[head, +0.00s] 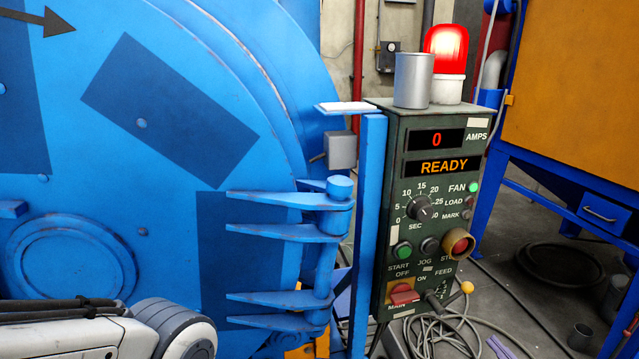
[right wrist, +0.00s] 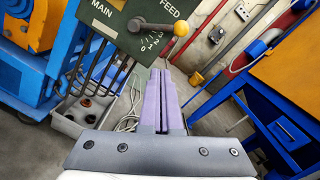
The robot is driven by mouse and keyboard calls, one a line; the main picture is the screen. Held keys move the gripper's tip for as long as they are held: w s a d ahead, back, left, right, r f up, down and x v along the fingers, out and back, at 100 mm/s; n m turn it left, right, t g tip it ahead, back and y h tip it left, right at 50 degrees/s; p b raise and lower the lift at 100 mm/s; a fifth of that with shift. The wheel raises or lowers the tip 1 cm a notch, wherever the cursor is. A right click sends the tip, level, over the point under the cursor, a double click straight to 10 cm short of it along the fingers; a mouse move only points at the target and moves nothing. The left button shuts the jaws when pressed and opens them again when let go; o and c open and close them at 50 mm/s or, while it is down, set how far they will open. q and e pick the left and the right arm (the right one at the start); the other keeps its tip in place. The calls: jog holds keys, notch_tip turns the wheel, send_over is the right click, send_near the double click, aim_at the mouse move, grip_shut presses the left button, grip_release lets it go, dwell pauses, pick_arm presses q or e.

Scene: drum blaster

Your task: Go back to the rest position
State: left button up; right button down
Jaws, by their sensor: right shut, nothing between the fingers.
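My right gripper shows as purple fingertips at the bottom edge of the head view (head: 497,346). In the right wrist view its two long purple fingers (right wrist: 164,100) lie together, shut and empty, apart from the panel. The green control box (head: 430,225) stands upright, its display (head: 443,167) reading READY and the one above reading 0 AMPS. Its yellow-knobbed feed lever (head: 467,287) also shows ahead of the fingers in the right wrist view (right wrist: 181,29). A pale arm link of mine enters at the lower left; my left gripper is not in view.
The large blue drum door (head: 170,130) with its hinge (head: 310,240) fills the left. A grey cup (head: 413,80) and a lit red beacon (head: 446,62) top the box. Cables (head: 440,335) lie on the floor. A blue frame with an orange panel (head: 580,75) stands right.

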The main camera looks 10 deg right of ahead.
jog(key=w+a+r+n+g+y, duration=0.2)
jog(key=a+r+n+g+y, duration=0.15)
jog(key=a, duration=0.45)
jog(key=w+a+r+n+g+y, duration=0.2)
jog(key=a+n+g+y, duration=0.25)
jog(key=a, duration=0.45)
jog(key=w+a+r+n+g+y, duration=0.25)
jog(key=a+n+y, duration=0.2)
jog(key=a, duration=0.35)
jog(key=s+a+r+n+g+h, duration=0.2)
jog(key=s+a+n+g+h, duration=0.4)
jog(key=s+a+n, duration=0.3)
jog(key=s+a+r+n+g+h, duration=0.2)
jog(key=s+a+n+g+h, duration=0.3)
jog(key=s+a+n, duration=0.4)
notch_tip(320, 180, up, 34)
jog(key=s+n+t+h+p, duration=0.1)
jog(key=n+t+p, duration=0.2)
jog(key=p, duration=2.9)
jog(key=shift+a+n+h+p, duration=0.25)
jog(key=shift+n+h+p, duration=0.15)
jog(key=shift+n, duration=0.75)
